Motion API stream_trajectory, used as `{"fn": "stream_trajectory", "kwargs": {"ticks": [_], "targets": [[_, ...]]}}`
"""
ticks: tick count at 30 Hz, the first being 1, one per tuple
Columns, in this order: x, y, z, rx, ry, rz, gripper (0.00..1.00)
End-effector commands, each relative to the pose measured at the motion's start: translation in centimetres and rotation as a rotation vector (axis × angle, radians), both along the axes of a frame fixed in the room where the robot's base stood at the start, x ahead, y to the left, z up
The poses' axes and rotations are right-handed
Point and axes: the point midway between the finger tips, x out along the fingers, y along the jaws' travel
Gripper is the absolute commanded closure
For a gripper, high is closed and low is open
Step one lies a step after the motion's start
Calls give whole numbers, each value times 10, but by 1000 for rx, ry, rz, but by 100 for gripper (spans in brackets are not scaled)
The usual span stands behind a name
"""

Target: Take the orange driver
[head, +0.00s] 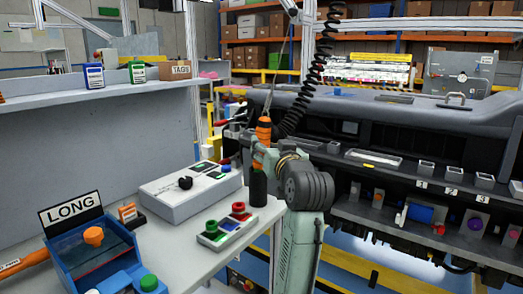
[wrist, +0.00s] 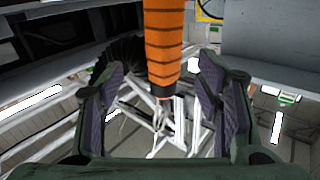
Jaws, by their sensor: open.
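The orange driver (head: 263,132) hangs upright beside a black coiled cord, above the right edge of the white worktable. In the wrist view, the ribbed orange body of the driver (wrist: 164,45) comes down from the top and ends in a dark lower tip between my two fingers. My gripper (wrist: 160,90) is open, with a gap on both sides of the driver and no finger seen touching it. In the head view my gripper (head: 264,158) is at the driver's lower part, and its fingers are partly hidden there by the driver and my wrist.
A white box with a black knob (head: 185,190) and a small button panel (head: 228,228) lie on the table. A blue LONG bin (head: 85,250) stands front left. The dark dashboard (head: 400,120) with shelves is close on the right.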

Motion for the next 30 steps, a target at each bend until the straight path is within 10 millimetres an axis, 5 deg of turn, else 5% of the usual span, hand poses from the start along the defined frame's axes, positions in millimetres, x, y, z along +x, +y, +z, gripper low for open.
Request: {"fn": "stream_trajectory", "kwargs": {"ticks": [18, 26, 30], "targets": [[64, 22, -10, -1, -2, 0, 41], [66, 22, -11, -2, -4, 0, 41], [66, 22, -11, -2, -4, 0, 50]]}}
